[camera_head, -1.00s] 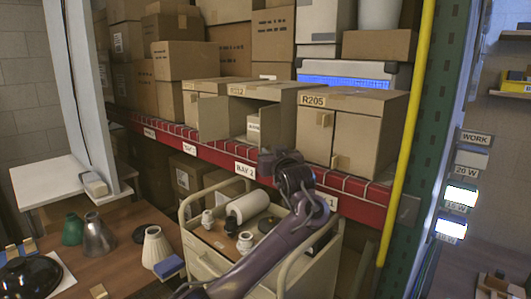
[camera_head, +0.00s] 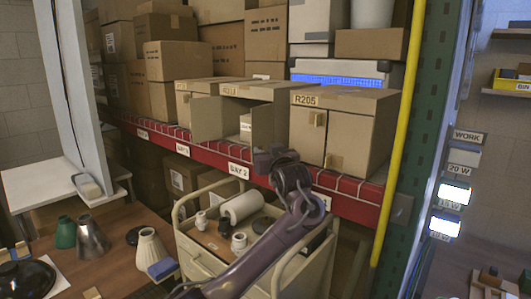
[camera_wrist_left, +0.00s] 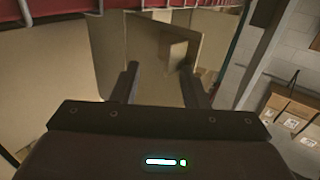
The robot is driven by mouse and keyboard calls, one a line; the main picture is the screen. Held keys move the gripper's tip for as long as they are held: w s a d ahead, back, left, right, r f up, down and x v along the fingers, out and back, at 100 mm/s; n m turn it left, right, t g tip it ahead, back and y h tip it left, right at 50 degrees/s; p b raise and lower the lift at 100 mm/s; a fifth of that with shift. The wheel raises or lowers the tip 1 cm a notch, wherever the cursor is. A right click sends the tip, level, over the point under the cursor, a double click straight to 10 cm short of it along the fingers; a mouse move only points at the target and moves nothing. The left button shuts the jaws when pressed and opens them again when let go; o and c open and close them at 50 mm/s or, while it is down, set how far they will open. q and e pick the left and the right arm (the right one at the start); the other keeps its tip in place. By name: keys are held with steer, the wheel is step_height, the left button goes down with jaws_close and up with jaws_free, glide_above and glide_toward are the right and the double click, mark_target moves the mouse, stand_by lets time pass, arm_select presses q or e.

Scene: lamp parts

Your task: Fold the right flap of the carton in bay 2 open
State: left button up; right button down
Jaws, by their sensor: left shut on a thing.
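The bay 2 carton (camera_head: 240,89) stands on the red-edged shelf between two other cartons. Its left flap (camera_head: 206,118) stands open, and a small pale box (camera_head: 246,127) shows inside. Its right flap (camera_head: 263,124) stands out at the right side of the opening. My left gripper (camera_head: 268,158) is at the lower part of this flap and shut on it. The grip point is hidden in the head view. In the left wrist view both fingers (camera_wrist_left: 158,88) point at the cardboard, a little apart. My right gripper is in neither view.
The closed R205 carton (camera_head: 334,130) stands close to the right of the flap. A yellow post (camera_head: 401,130) rises beyond it. Below, a cream cart (camera_head: 200,262) carries a white roll (camera_head: 242,206) and small parts. A table with lamp shades (camera_head: 92,238) is at lower left.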

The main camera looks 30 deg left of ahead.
arm_select(q)
steer(key=b+v, duration=0.2)
steer(key=v, duration=0.6)
steer(key=shift+w, duration=0.15)
